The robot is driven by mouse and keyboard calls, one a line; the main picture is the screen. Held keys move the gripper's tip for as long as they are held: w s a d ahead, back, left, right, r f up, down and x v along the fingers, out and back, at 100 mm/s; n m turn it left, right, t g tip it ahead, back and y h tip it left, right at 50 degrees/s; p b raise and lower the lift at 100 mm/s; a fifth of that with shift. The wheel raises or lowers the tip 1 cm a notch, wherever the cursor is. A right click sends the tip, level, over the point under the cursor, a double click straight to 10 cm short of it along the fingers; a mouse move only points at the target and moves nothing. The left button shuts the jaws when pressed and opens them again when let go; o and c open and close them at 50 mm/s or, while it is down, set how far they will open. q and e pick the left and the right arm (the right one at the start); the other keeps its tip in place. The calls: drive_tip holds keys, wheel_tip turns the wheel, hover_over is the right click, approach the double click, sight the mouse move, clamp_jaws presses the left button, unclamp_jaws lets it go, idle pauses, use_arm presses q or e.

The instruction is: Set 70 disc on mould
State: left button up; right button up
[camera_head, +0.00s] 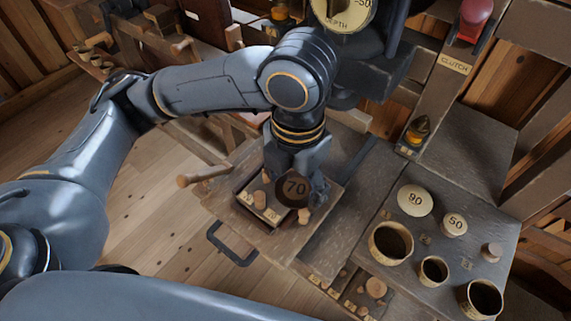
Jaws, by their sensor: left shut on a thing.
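My left gripper (296,178) points down and is shut on the dark disc marked 70 (293,191). My right gripper is not in view.
A red-knobbed clutch lever (474,18) stands at upper right. A wooden handle (203,174) sticks out left of the board.

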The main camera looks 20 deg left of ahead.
use_arm(q)
drive_tip(key=w+a+f+p, duration=0.1)
drive_tip(key=w+f, duration=0.1)
drive_tip(key=w, duration=0.1)
drive_tip(key=w+a+f, duration=0.2)
drive_tip(key=w+f, duration=0.1)
drive_tip(key=w+a+f+p, duration=0.1)
drive_tip(key=w+a+f, duration=0.1)
drive_tip(key=w, duration=0.1)
drive_tip(key=shift+w+f+p, duration=0.3)
drive_tip(key=shift+w+f, duration=0.2)
drive_tip(key=shift+f, duration=0.05)
drive_tip(key=f, duration=0.1)
drive_tip(key=f+p, duration=0.2)
drive_tip(key=shift+w+a+f, duration=0.25)
drive_tip(key=shift+w+f, duration=0.05)
drive_tip(key=shift+f, duration=0.2)
drive_tip(key=shift+f, duration=0.1)
